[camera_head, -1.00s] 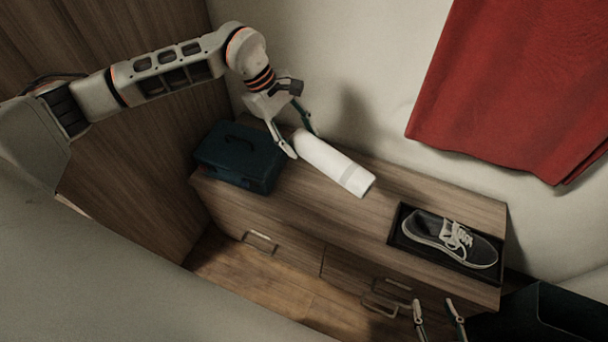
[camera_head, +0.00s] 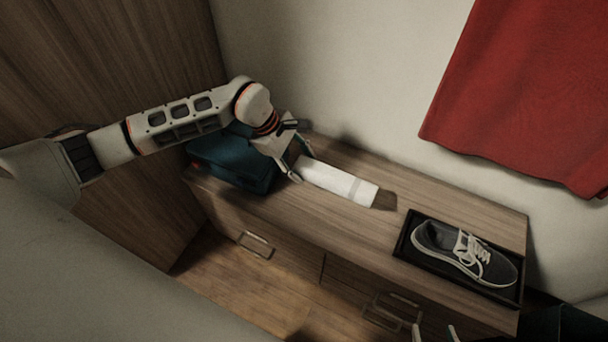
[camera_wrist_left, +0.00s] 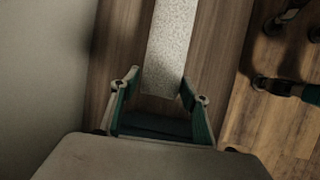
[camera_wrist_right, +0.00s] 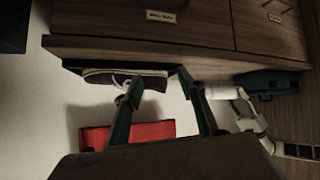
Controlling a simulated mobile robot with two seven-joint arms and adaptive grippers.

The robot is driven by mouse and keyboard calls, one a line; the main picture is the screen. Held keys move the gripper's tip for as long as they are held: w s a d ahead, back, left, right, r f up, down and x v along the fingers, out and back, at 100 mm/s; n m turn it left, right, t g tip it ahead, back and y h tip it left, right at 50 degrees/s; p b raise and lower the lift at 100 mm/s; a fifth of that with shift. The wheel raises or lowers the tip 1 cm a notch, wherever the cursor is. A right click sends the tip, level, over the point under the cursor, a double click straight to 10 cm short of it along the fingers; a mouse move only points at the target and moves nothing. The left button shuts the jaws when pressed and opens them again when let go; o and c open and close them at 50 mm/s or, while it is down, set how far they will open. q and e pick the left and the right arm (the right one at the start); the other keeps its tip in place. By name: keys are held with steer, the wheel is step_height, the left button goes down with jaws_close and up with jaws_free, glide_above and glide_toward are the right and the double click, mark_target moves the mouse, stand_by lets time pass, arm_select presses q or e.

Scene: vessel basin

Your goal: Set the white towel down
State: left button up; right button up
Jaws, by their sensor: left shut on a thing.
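The white towel (camera_head: 338,183) is a rolled cylinder with a grey band near its right end. It lies level, low over the wooden cabinet top, with a shadow at its right end; I cannot tell whether it touches. My left gripper (camera_head: 297,172) is shut on its left end. In the left wrist view the towel (camera_wrist_left: 170,45) stretches away from between the fingers (camera_wrist_left: 160,88) above the wood. My right gripper (camera_head: 436,331) is at the bottom edge, in front of the drawers and away from the towel. In the right wrist view its fingers (camera_wrist_right: 158,80) are apart and empty.
A dark teal box (camera_head: 225,162) stands on the cabinet top (camera_head: 300,215), beside and partly behind my left gripper. A black tray (camera_head: 403,246) with a grey sneaker (camera_head: 462,254) is at the right end. Bare wood lies between towel and tray. A red cloth (camera_head: 530,100) hangs on the wall.

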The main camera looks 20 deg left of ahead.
arm_select(q)
steer(key=shift+f, duration=0.45)
step_height(320, 180, down, 5)
steer(key=shift+s+f+b, duration=0.1)
steer(key=shift+f+b, duration=0.05)
steer(key=shift+b, duration=0.65)
steer(key=shift+f, duration=0.2)
steer(key=shift+r, duration=0.2)
steer(key=shift+c, duration=0.6)
steer(key=shift+f, duration=0.1)
steer(key=o, duration=1.3)
steer(key=shift+c, duration=0.2)
arm_select(e)
steer(key=shift+w+a+r+t+y, duration=0.2)
steer(key=shift+w+a+r, duration=0.1)
steer(key=shift+a, duration=0.2)
steer(key=shift+w+a+r+t+y, duration=0.1)
steer(key=shift+w+a+r+y, duration=0.15)
steer(key=shift+a, duration=0.25)
steer(key=shift+s, duration=0.1)
